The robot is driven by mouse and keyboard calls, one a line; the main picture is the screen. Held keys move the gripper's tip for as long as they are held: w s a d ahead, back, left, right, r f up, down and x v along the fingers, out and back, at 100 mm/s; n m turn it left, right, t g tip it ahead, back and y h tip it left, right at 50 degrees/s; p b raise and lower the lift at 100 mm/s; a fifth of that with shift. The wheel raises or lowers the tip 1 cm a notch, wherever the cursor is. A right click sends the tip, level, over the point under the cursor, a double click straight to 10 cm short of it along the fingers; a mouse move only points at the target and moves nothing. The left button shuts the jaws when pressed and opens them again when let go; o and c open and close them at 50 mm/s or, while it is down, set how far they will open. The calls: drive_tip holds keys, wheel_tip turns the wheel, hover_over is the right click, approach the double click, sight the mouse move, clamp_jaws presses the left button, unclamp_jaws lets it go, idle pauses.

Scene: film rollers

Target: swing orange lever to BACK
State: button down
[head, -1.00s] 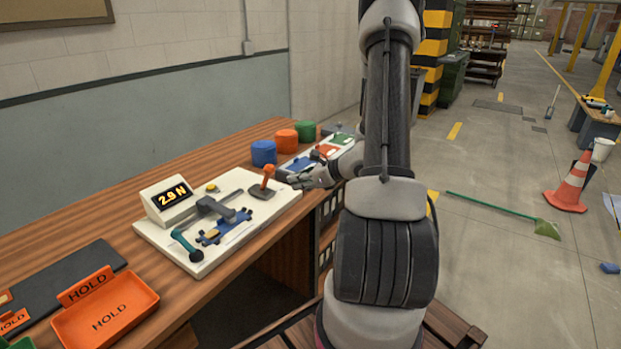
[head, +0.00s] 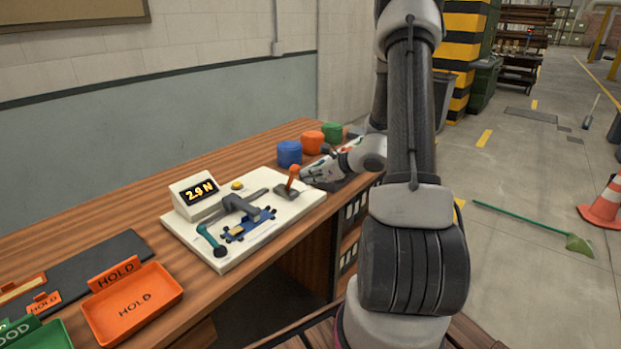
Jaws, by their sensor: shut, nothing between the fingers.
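The orange-handled lever (head: 293,173) stands on a dark base at the right end of the white test board (head: 185,238). It looks nearly upright, with its orange tip uppermost. No BACK marking is readable. My gripper (head: 306,176) is shut and empty, just right of the lever, with its fingertips close to the handle. I cannot tell whether they touch it. My arm hides part of the bench behind the gripper.
The board also carries a display (head: 195,194) reading 2.9 N, a green-handled crank (head: 211,241) and a blue fixture (head: 236,235). Blue (head: 289,152), orange (head: 312,142) and green (head: 332,133) round containers stand behind. An orange HOLD tray (head: 150,315) lies at front left.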

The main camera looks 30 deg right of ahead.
drive_tip(key=shift+w+r+g, duration=0.25)
drive_tip(key=shift+r+g, duration=0.05)
drive_tip(key=shift+g+h, duration=0.6)
drive_tip(key=shift+g, duration=0.3)
drive_tip(key=w+a+r, duration=0.1)
drive_tip(key=w, duration=0.1)
drive_tip(key=w+a+r, duration=0.1)
drive_tip(key=w, duration=0.2)
drive_tip(key=w+a+r, duration=0.1)
drive_tip(key=w, duration=0.1)
drive_tip(key=shift+w+r, duration=0.2)
drive_tip(key=shift+r, duration=0.1)
drive_tip(key=shift+w+a, duration=0.2)
drive_tip(key=shift+w, duration=0.4)
drive_tip(key=shift+w+a, duration=0.15)
drive_tip(key=shift+w, duration=0.4)
